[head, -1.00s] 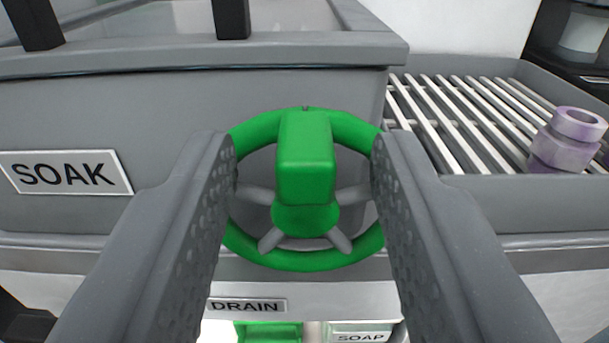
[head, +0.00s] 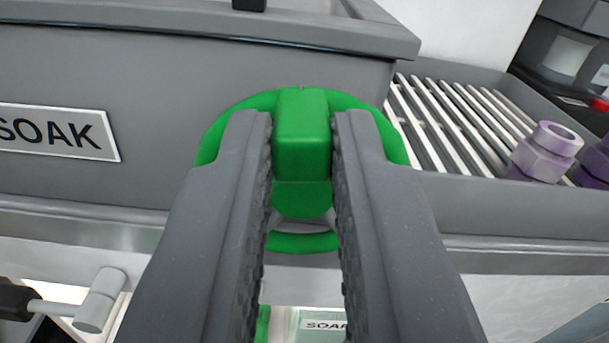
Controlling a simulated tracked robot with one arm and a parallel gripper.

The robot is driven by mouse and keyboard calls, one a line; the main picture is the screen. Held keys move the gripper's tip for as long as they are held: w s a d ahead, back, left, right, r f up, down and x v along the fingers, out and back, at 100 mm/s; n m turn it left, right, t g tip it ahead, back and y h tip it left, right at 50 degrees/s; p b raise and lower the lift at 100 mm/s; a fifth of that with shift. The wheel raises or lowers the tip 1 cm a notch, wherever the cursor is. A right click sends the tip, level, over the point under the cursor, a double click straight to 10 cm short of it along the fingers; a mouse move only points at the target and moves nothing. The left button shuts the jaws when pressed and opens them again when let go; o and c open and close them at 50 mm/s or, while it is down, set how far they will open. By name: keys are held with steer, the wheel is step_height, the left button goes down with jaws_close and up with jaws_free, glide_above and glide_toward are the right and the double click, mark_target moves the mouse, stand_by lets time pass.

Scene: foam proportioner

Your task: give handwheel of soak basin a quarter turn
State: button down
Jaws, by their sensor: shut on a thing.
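The green handwheel (head: 373,108) is on the front of the grey soak basin (head: 185,85), near its right corner. A white plate reading SOAK (head: 62,133) is on the basin front at the left. My gripper (head: 302,140) is shut on the wheel's raised green block (head: 302,118), with one finger on each side of it. The block stands upright at the top centre of the wheel. My fingers hide much of the rim's sides and the spokes.
A slatted drying rack (head: 450,122) adjoins the basin on the right, with a purple hex fitting (head: 543,152) on it and another purple piece at the right edge. A grey T-shaped part (head: 100,298) is at the lower left. A SOAP label (head: 325,325) shows below the wheel.

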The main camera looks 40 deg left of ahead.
mark_target(209, 153)
steer(key=n+b, duration=0.3)
steer(key=s+a+f+n+b, duration=0.1)
steer(key=n+b, duration=0.2)
steer(key=s+a+f+n+b, duration=0.1)
steer(key=n+b, duration=0.2)
steer(key=shift+s+a+f+n, duration=0.1)
steer(key=shift+s+f+n, duration=0.1)
steer(key=shift+n, duration=0.2)
steer(key=n+b, duration=0.2)
steer(key=f+n+b, duration=0.1)
steer(key=n+b, duration=0.1)
steer(key=f+n+b, duration=0.1)
steer(key=n+b, duration=0.1)
steer(key=b, duration=0.1)
steer(key=shift+s+a+n, duration=0.35)
steer(key=shift+n, duration=0.05)
steer(key=shift+f, duration=0.15)
steer(key=c, duration=1.5)
jaws_free()
steer(key=shift+o, duration=0.5)
steer(key=shift+d, duration=0.1)
